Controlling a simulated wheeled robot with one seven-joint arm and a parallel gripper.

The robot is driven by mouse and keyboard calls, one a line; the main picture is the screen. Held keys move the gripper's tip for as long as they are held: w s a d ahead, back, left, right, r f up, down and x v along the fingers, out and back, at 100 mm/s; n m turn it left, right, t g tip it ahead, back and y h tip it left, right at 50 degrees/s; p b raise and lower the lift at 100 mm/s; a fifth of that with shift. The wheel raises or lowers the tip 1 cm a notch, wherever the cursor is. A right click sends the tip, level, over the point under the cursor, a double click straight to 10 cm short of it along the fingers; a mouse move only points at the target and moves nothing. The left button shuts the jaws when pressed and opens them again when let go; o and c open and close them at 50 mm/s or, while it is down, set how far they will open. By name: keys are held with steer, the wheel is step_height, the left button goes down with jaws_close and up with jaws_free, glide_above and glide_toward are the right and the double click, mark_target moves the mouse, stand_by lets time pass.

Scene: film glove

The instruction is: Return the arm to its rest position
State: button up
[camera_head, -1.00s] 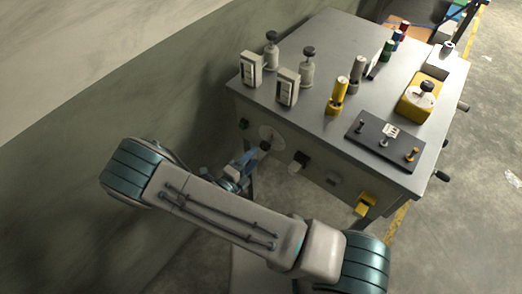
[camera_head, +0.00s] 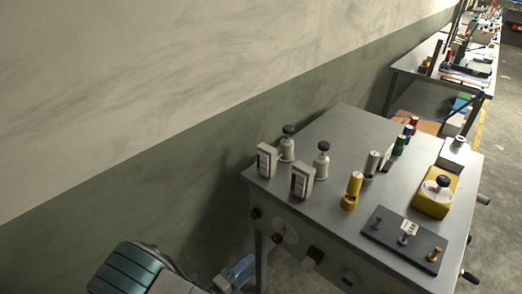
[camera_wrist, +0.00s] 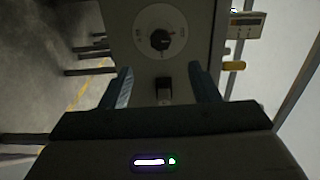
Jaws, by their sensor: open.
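My gripper (camera_wrist: 160,88) is open and empty in the wrist view, its two blue-grey fingers spread apart. Between and beyond them is the front panel of the grey machine table, with a round white dial with a black knob (camera_wrist: 160,40) and a dark switch (camera_wrist: 163,86) below it. In the head view part of my gripper (camera_head: 238,272) shows at the bottom, left of the table's front panel, partly cut off by the frame. I see no contact between the fingers and the panel.
The grey machine table (camera_head: 335,130) carries white boxes, a yellow cylinder (camera_head: 352,190), a yellow block with a black knob (camera_head: 436,195) and a dark plate (camera_head: 385,238) with pegs. A wall (camera_head: 150,170) runs along the left. A second table (camera_head: 420,70) stands behind.

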steer(key=s+d+r+m+g+y, duration=0.1)
steer(key=d+r+m+g, duration=1.35)
steer(key=m, duration=0.95)
steer(key=s+d+r+m+t+y, duration=0.1)
steer(key=s+d+r+m+y, duration=0.2)
steer(key=m, duration=0.8)
steer(key=s+d+r+m+t+y, duration=0.2)
steer(key=s+d+r+m+y, duration=0.2)
steer(key=r+m+y, duration=0.3)
step_height(320, 180, up, 3)
steer(key=m, duration=0.4)
steer(key=shift+s+d+r+m, duration=0.2)
steer(key=shift+d+m, duration=0.1)
steer(key=shift+m, duration=0.1)
